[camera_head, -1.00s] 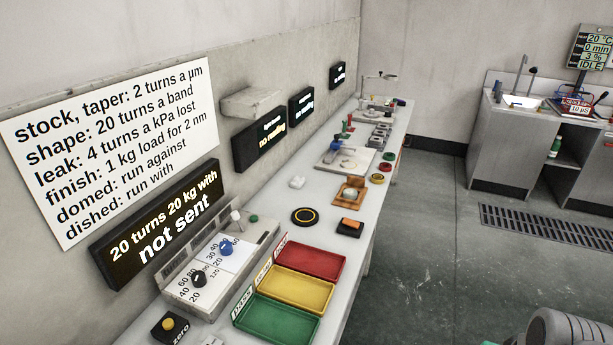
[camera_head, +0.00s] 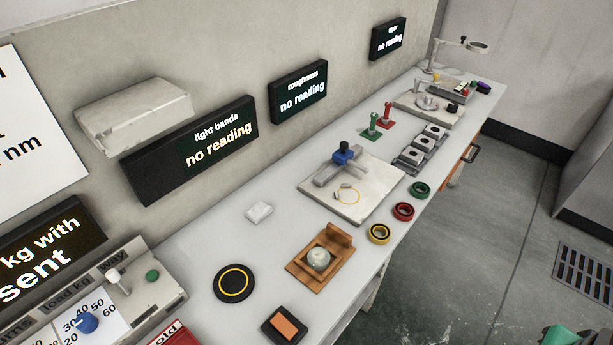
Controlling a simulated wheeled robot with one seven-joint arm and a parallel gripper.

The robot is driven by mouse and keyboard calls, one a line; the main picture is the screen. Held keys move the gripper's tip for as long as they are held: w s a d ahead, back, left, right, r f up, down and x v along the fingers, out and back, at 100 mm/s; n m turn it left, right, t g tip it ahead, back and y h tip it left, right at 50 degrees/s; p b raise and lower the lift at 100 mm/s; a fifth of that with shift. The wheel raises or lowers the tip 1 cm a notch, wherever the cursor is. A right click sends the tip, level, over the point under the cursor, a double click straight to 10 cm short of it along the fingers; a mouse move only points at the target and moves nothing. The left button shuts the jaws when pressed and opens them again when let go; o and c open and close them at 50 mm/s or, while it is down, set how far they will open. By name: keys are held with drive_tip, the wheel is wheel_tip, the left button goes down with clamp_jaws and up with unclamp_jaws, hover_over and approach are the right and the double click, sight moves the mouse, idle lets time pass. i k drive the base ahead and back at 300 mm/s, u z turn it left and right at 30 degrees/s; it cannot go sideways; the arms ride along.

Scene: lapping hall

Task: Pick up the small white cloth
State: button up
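The small white cloth (camera_head: 259,212) lies on the light grey bench top (camera_head: 212,246), near the wall side. It looks like a small, slightly lumpy folded pad. Nothing touches it, and bare bench surrounds it.
A black disc with a yellow ring (camera_head: 234,283), a wooden holder with a round grey piece (camera_head: 334,240) and an orange-topped black pad (camera_head: 284,326) are nearby. A plate with a blue-knobbed device (camera_head: 368,207) stands beyond. Display boxes (camera_head: 192,146) and a shelf (camera_head: 136,112) overhang the wall side.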

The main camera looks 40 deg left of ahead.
sight(259, 212)
drive_tip(key=i, duration=1.6)
drive_tip(key=u, duration=4.8)
drive_tip(key=i, duration=0.5)
drive_tip(key=z, duration=0.05)
